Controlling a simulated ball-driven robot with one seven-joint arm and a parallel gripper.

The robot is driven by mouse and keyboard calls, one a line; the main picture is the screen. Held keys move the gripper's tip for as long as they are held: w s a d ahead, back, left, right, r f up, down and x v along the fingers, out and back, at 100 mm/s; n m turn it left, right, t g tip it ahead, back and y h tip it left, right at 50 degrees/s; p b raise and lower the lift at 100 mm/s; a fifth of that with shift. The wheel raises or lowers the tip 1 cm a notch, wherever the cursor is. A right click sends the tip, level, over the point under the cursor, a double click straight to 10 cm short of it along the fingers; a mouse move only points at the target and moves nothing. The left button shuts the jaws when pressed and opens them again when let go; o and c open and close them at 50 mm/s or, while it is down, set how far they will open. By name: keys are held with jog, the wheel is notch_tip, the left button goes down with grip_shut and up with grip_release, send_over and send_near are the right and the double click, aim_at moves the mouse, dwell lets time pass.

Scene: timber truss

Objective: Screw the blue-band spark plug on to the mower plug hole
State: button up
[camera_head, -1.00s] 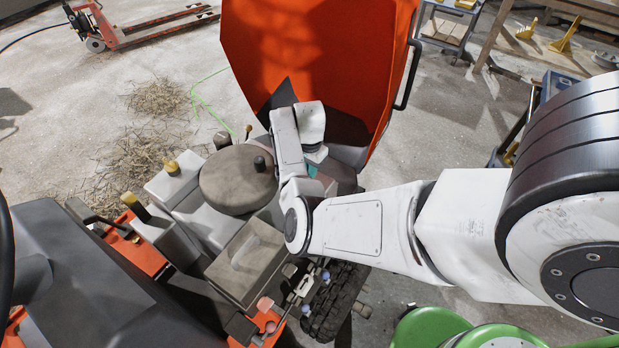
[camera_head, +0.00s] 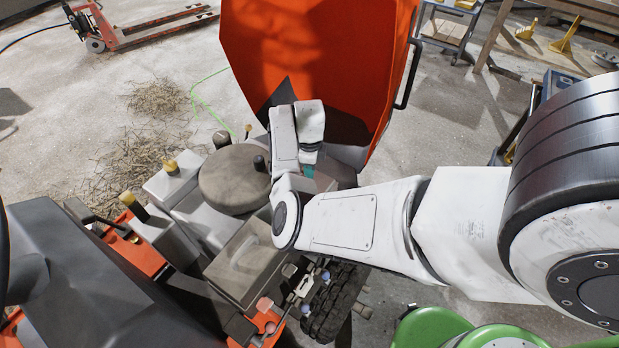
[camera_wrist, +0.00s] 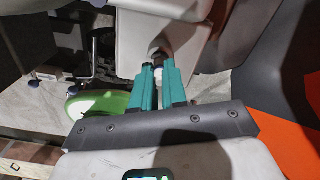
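My gripper (camera_wrist: 156,69) has teal fingers closed around a small pale plug (camera_wrist: 158,73) in the wrist view. Its grey metal end (camera_wrist: 157,52) shows just beyond the fingertips, close to a light grey engine surface (camera_wrist: 135,35). I cannot see a blue band, the plug hole, or whether the plug touches it. In the head view the mower engine (camera_head: 237,180), with its round brown cover, stands left of my wrist. Only a teal bit of my gripper (camera_head: 308,172) shows there; my wrist hides the fingertips and plug.
A raised orange hood (camera_head: 310,60) stands close behind my wrist. Levers and knobs (camera_head: 265,304) line the engine's near side, above a black tyre (camera_head: 335,300). Straw (camera_head: 130,165) and a pallet jack (camera_head: 140,30) are on the left floor. A workbench (camera_head: 560,20) stands back right.

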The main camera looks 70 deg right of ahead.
jog(key=o, duration=0.5)
jog(key=shift+o, duration=0.2)
jog(key=shift+r, duration=0.1)
notch_tip(320, 180, up, 11)
jog(key=shift+f+p, duration=0.2)
jog(key=shift+p, duration=0.15)
jog(key=s+a+f+n, duration=0.1)
jog(key=s+a+n, duration=0.3)
jog(key=a+n, duration=0.6)
jog(key=s+a+f+n, duration=0.1)
jog(key=s+a+n, duration=0.3)
jog(key=a+n, duration=0.7)
jog(key=s+a+f+n+t, duration=0.1)
jog(key=s+a+f+n, duration=0.1)
jog(key=a+n, duration=0.9)
jog(key=shift+s+n, duration=0.9)
jog(key=shift+n, duration=0.1)
